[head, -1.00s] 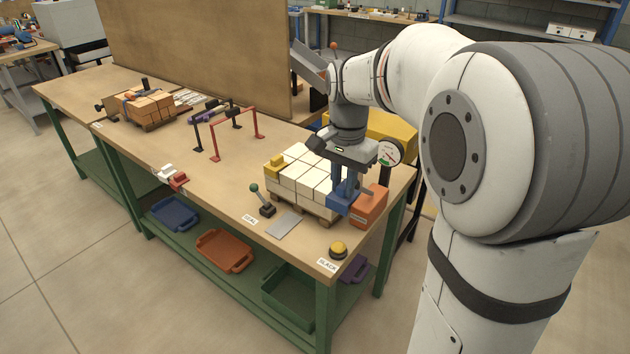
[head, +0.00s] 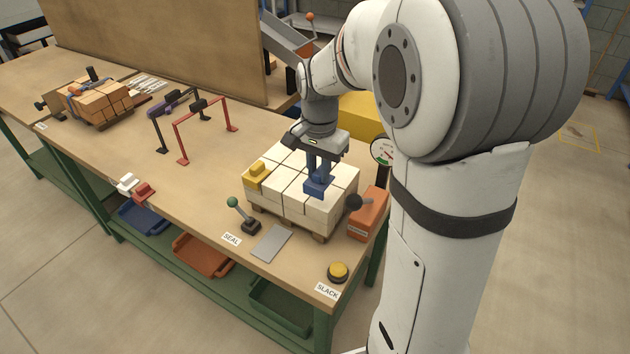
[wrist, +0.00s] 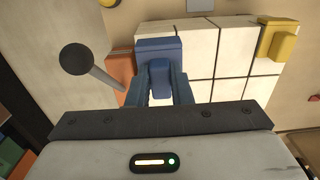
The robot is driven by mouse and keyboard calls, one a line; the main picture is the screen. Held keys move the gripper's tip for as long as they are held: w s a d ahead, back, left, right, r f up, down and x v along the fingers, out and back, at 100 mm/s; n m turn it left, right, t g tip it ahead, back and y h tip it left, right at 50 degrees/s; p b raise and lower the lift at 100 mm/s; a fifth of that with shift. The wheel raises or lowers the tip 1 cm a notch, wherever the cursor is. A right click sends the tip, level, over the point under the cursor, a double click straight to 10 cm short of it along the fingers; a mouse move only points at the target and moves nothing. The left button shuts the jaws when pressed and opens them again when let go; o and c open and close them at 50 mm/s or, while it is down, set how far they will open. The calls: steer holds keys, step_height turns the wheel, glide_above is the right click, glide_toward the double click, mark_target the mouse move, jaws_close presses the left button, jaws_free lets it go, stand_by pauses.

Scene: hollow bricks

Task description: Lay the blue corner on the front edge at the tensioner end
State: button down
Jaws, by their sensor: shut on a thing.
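My gripper (head: 318,168) is shut on the blue corner (head: 318,188) and points down over the pale brick stack (head: 290,208). In the head view the blue corner overlaps the stack's tensioner-end part, near its front edge. In the wrist view the blue corner (wrist: 158,50) shows between my fingers, over the end of the stack (wrist: 198,50). I cannot tell whether it touches the bricks. The orange tensioner (head: 366,220), with a black-knobbed lever (head: 354,202), stands right of the stack. A yellow corner (head: 256,176) sits on the stack's left front edge.
A green-knobbed lever (head: 240,215), a grey plate (head: 271,243) and a yellow button (head: 338,271) lie along the bench front. A gauge (head: 383,151) stands behind the tensioner. A red frame (head: 203,126) stands left of the stack. Bench between is clear.

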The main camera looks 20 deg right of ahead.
mark_target(319, 173)
steer(key=shift+s+f, duration=0.1)
steer(key=shift+f, duration=1.7)
steer(key=shift+f, duration=0.25)
steer(key=c, duration=1.3)
jaws_free()
steer(key=shift+r, duration=0.1)
